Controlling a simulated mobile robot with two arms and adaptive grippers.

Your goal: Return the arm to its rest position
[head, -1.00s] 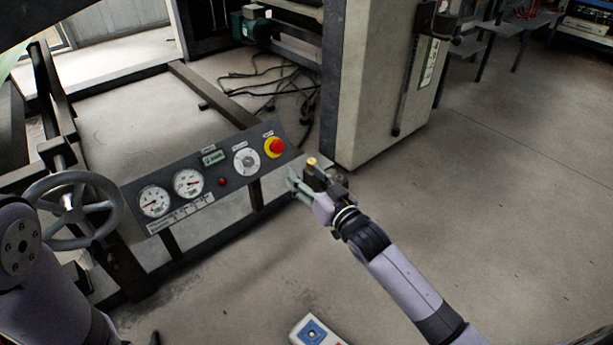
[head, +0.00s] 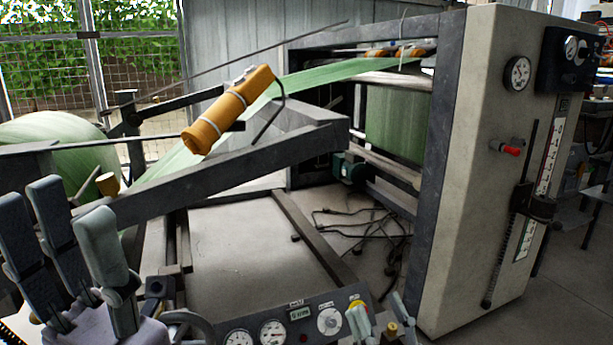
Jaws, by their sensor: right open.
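My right gripper (head: 382,312) shows at the bottom edge, its pale green fingers spread and pointing up, with nothing seen between them. It is at the right end of the control panel (head: 270,315), and one finger overlaps the yellow-based stop button (head: 357,304) in the picture. I cannot tell whether it touches the button. The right arm behind it is out of frame. My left gripper (head: 68,205) is large and close at the lower left, its grey fingers upright, apart and empty.
Behind the panel stands a dark frame (head: 240,160) with an orange cylinder (head: 228,110) and green web (head: 320,75). A pale machine column (head: 480,170) rises at the right. Cables (head: 365,225) lie on the floor. A handwheel (head: 190,322) is partly hidden at the bottom.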

